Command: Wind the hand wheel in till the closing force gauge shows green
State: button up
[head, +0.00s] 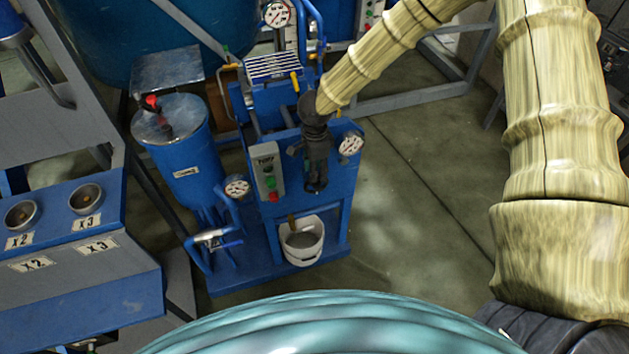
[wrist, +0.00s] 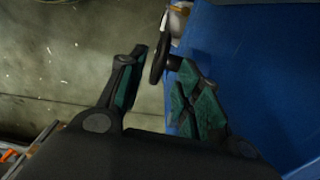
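In the wrist view a dark hand wheel (wrist: 159,60) shows nearly edge-on, with a short hub running to the blue panel at right. My gripper (wrist: 162,68) has its two green-padded fingers apart. The wheel's rim stands between or just beyond the fingertips, with a visible gap to the left finger; contact at the right finger is unclear. In the head view my gripper (head: 316,178) points down at the front of the blue machine (head: 340,190) and hides the wheel. A round white gauge (head: 351,144) sits right of it; its reading is too small to tell.
Another gauge (head: 237,188) is at lower left and one (head: 277,14) at the top. A switch box (head: 267,170) with green and red buttons is left of my gripper. A white bucket (head: 301,242) stands below. A blue drum (head: 180,145) is at left. Floor at right is clear.

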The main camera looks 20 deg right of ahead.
aim_at(315, 193)
jog(key=shift+f+p, duration=0.5)
jog(key=shift+f, duration=2.95)
grip_shut()
